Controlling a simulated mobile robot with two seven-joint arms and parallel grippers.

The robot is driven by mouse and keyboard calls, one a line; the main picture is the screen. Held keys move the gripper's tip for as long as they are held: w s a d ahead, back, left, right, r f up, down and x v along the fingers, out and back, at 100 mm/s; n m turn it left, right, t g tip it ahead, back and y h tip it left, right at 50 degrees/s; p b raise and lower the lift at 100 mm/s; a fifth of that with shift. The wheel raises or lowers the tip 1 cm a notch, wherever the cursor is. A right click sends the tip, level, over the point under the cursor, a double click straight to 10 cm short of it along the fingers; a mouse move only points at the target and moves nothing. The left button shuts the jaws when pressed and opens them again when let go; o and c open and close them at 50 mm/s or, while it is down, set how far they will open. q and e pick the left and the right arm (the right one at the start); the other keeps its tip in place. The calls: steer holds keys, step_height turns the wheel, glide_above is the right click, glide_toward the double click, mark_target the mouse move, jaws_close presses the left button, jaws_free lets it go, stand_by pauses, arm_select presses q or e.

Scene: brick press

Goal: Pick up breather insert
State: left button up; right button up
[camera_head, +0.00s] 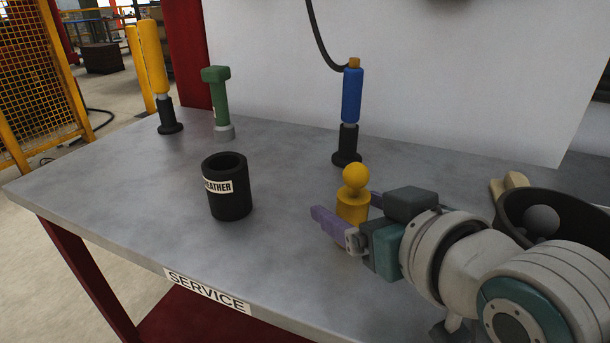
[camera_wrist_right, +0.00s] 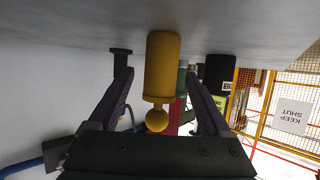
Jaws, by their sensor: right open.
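The breather insert appears to be the yellow piece (camera_head: 352,208) with a round ball knob on a cylindrical body, standing upright on the service table. It also shows in the right wrist view (camera_wrist_right: 163,70), ball toward the gripper. My right gripper (camera_head: 350,221) is open, with its purple fingers on either side of the insert. In the right wrist view the gripper (camera_wrist_right: 157,78) shows gaps between the fingers and the yellow body. A black cup (camera_head: 229,199) labelled "…EATHER" stands to the left of the insert. My left gripper is out of view.
On the table (camera_head: 130,195) stand a blue-handled tool (camera_head: 351,98), a green tool (camera_head: 220,105) and a yellow-handled tool (camera_head: 153,60) at the back. The front left tabletop is clear.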

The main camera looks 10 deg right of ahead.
steer(key=shift+w+a+f, duration=0.1)
steer(key=shift+w+f, duration=0.05)
steer(key=shift+w, duration=0.25)
steer(key=shift+c, duration=0.2)
jaws_close()
